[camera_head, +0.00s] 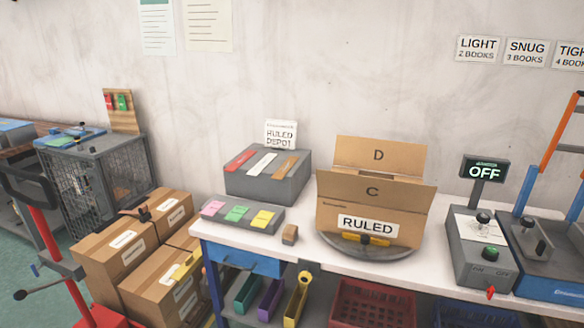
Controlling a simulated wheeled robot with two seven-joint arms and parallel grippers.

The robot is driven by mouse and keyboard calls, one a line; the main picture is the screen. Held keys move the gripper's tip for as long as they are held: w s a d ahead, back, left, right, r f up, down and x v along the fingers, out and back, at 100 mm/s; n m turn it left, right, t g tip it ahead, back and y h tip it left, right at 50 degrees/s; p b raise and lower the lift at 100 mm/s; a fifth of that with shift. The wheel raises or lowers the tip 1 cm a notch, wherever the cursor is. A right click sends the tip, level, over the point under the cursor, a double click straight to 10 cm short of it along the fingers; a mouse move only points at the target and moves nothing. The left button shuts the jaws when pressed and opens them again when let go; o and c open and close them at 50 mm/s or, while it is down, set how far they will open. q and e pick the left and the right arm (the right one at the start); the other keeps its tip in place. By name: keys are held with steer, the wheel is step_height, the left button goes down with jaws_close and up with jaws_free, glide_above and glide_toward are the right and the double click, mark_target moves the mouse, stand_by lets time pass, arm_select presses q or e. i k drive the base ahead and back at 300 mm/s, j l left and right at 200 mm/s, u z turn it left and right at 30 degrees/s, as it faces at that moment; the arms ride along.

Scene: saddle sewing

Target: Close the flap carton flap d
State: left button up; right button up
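The flap carton (333,224) is a brown cardboard box labelled RULED, standing on a grey round turntable (392,249) on the white table. Flap D (400,156) stands raised at the back of the carton. Flap C (400,195) stands raised at the front, below D in the picture. The inside of the carton and its side flaps are hidden behind flap C. Neither of my grippers shows in the head view.
A grey box with coloured strips (258,185) and a tray of coloured cards (240,217) stand left of the carton. A grey control box (477,255) with an OFF display (485,170) stands on the right.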

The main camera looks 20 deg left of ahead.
mark_target(406, 159)
steer(key=i+z, duration=0.4)
steer(key=i+j+z, duration=0.15)
steer(key=i+z, duration=0.2)
steer(key=i, duration=0.25)
